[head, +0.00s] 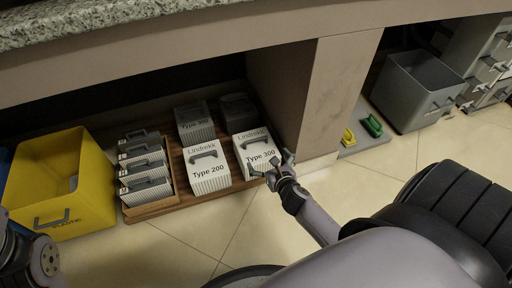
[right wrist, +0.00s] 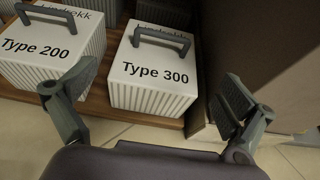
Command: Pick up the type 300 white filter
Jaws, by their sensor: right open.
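The white Type 300 filter (head: 258,151) is a ribbed box with a dark grey handle on top, on a low wooden board under the counter. In the right wrist view the Type 300 filter (right wrist: 152,82) sits upright ahead, between the open fingers. My right gripper (head: 272,167) is at its near right corner in the head view; in the right wrist view the right gripper (right wrist: 155,100) is open and empty. Part of my left arm shows at the lower left of the head view, but its fingers are not seen.
The Type 200 filter (head: 207,172) stands just left of the Type 300. A crate of grey-handled boxes (head: 146,175) and a yellow bin (head: 60,190) are further left. A brown pillar (head: 335,90) rises close on the right.

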